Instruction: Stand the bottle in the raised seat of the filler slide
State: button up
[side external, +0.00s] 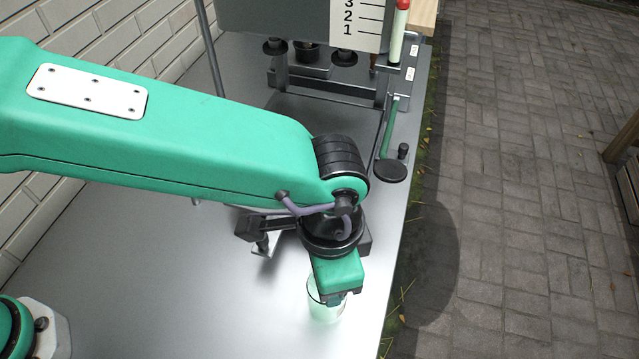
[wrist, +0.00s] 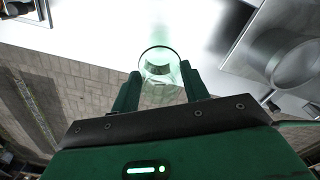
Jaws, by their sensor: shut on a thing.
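The bottle (side external: 325,308) is clear, pale-green-tinted glass and shows below my gripper (side external: 340,294), near the right edge of the metal table. Its round rim (wrist: 160,50) shows in the wrist view between the two green fingers of my gripper (wrist: 160,88). My gripper is shut on the bottle. I cannot tell whether the bottle's base touches the table. The filler stand (side external: 328,85) is at the back of the table, well away from the bottle. I cannot make out the raised seat of its slide clearly.
The filler's grey housing (side external: 290,20) carries a 1-2-3 scale. A green lever (side external: 389,130) and a black round pad (side external: 390,171) stand at the table's right edge. Beyond that edge is brick paving (side external: 530,180). The metal table (side external: 150,265) is bare at left; a brick wall borders it.

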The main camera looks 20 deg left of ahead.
notch_tip(320, 180, up, 21)
jog(key=w+a+n, duration=0.3)
jog(key=w, duration=0.6)
jog(key=w+a+n, duration=0.2)
jog(key=w+a, duration=0.1)
jog(key=w, duration=0.5)
jog(key=shift+w+a+f, duration=0.15)
jog(key=shift+f, duration=2.3)
jog(key=shift+f, duration=3.3)
jog(key=o, duration=1.4)
jog(key=shift+c, duration=1)
